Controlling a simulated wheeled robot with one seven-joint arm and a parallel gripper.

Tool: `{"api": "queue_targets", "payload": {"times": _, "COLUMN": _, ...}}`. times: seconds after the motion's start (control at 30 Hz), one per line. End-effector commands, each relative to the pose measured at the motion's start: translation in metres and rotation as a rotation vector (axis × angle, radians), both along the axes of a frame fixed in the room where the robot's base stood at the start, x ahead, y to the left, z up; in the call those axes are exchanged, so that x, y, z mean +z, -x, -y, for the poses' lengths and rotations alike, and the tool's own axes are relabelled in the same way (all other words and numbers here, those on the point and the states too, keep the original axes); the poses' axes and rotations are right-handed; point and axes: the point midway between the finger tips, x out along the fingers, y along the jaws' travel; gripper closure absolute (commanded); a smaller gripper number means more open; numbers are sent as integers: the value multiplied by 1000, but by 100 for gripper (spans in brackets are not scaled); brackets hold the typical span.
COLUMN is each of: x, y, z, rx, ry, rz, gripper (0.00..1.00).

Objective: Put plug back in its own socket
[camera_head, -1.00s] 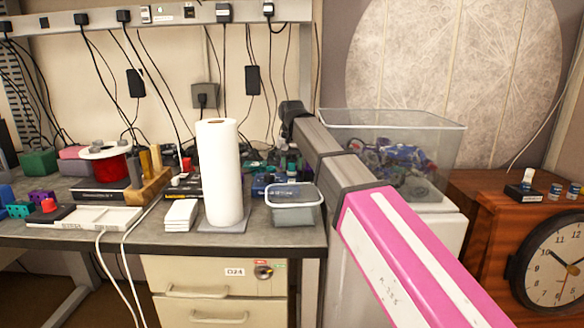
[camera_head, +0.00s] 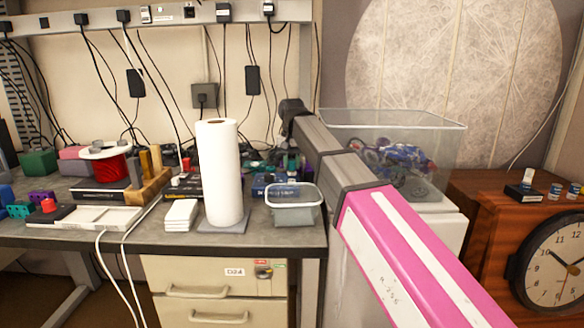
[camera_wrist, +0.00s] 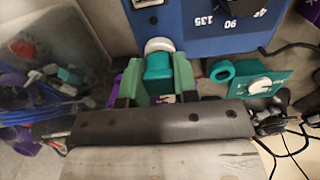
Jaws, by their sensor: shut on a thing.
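In the wrist view, my gripper (camera_wrist: 160,78) has its green-padded fingers on both sides of a teal block with a round white end, which appears to be the plug (camera_wrist: 158,67). The gripper is shut on it. The white end lies close to the front of a blue box (camera_wrist: 205,22) with dial numbers; I cannot tell whether they touch. To the right is a separate teal piece (camera_wrist: 262,84) with a ring and a white marking. I cannot tell which part is the plug's own socket. In the head view, the gripper is hidden behind my arm.
A clear bin (camera_head: 440,150) of mixed parts stands right of the bench. A paper roll (camera_head: 221,175), a small clear tub (camera_head: 294,205) and a red spool (camera_head: 106,166) stand on the bench. Black cables lie at the right of the wrist view.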

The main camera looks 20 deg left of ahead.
Motion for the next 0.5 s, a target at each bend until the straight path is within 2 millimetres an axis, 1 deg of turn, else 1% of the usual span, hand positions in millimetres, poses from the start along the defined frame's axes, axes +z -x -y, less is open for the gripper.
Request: {"api": "queue_targets", "payload": {"times": 0.5, "x": 9, "y": 0, "z": 0, "rx": 0, "ry": 0, "rz": 1, "gripper": 99}}
